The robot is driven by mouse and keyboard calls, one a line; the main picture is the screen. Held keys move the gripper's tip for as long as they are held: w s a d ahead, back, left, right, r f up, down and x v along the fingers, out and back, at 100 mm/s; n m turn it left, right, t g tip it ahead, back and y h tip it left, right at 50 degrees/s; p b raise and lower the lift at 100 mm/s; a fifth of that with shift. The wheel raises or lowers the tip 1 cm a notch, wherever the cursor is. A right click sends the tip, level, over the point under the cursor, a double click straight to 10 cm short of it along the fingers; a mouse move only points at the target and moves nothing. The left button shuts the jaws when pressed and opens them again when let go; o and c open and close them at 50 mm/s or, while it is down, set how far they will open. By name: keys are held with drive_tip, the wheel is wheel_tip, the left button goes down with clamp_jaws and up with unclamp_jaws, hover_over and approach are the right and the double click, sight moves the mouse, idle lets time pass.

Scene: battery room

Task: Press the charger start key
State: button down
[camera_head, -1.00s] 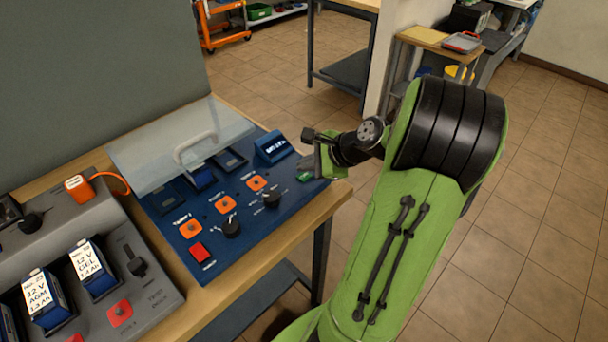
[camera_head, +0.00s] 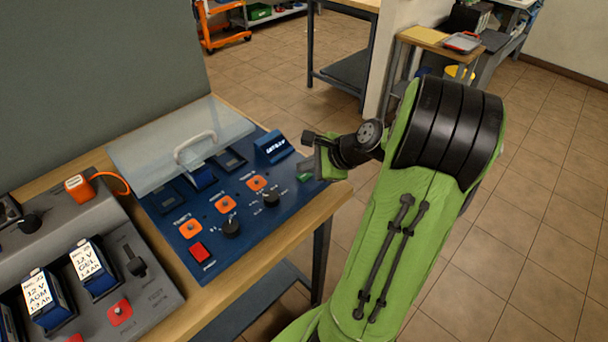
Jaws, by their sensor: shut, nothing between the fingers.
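The blue charger panel (camera_head: 225,258) lies on the wooden bench. A small green key (camera_head: 304,177) is at its right edge, partly hidden by my gripper. My gripper (camera_head: 317,168) is shut and empty, pointing down just right of the green key; I cannot tell whether it touches the key. A small display (camera_head: 273,147) stands behind the key with lit text too small to read surely. A red key (camera_head: 199,251) is at the panel's near left corner. The key labels are too small to read.
A clear hinged cover (camera_head: 165,150) with a handle stands raised over the panel's back. Orange buttons (camera_head: 226,204) and black knobs (camera_head: 271,199) lie on the panel. A grey tester with batteries (camera_head: 95,268) is at left. Floor on the right is open.

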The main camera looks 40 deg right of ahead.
sight(307, 177)
drive_tip(key=shift+f, duration=0.55)
idle(0.4)
drive_tip(key=shift+r, duration=0.15)
drive_tip(key=shift+r+p, duration=0.7)
drive_tip(key=shift+p, duration=0.25)
wheel_tip(307, 177, up, 5)
drive_tip(key=p, duration=0.5)
drive_tip(key=shift+r+p, duration=0.1)
drive_tip(key=shift+p, duration=0.2)
